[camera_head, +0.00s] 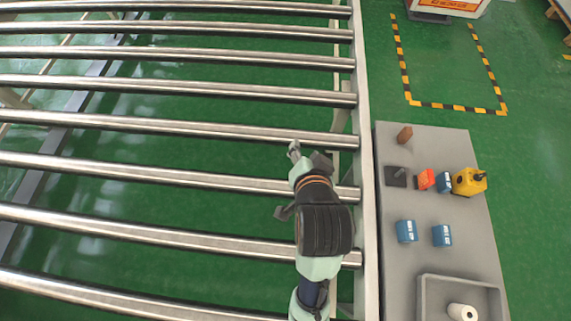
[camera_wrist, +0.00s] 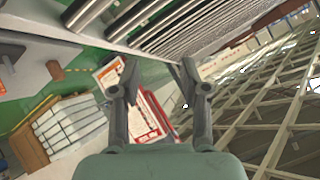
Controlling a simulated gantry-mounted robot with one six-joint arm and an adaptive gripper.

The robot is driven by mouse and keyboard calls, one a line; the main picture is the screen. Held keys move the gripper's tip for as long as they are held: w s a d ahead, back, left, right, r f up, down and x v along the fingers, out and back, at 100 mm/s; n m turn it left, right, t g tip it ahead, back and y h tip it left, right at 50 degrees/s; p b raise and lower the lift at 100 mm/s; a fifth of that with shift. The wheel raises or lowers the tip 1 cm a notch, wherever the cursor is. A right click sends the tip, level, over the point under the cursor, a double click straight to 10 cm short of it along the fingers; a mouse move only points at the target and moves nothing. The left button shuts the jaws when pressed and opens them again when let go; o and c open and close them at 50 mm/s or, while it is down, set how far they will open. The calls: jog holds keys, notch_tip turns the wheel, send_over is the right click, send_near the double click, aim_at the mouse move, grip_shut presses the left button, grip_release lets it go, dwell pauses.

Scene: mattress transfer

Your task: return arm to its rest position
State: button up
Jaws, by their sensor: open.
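My gripper (camera_head: 294,152) is above the roller conveyor (camera_head: 357,150), near its right side rail, and points toward the top of the head view. In the wrist view my gripper (camera_wrist: 158,75) shows two dark fingers spread apart with nothing between them. The arm comes in from the bottom of the head view. The wrist camera looks out sideways across the hall, with the rollers at the top and the roof frame at the right.
Striped tape marks clear green floor beyond.

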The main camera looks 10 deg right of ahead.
jog(key=s+a+r+n+t+y, duration=0.15)
jog(key=s+a+r+n, duration=0.25)
jog(key=a+n, duration=0.5)
notch_tip(320, 180, up, 34)
jog(key=p, duration=3.3)
jog(key=shift+f+p, duration=0.15)
jog(key=shift+p, duration=0.15)
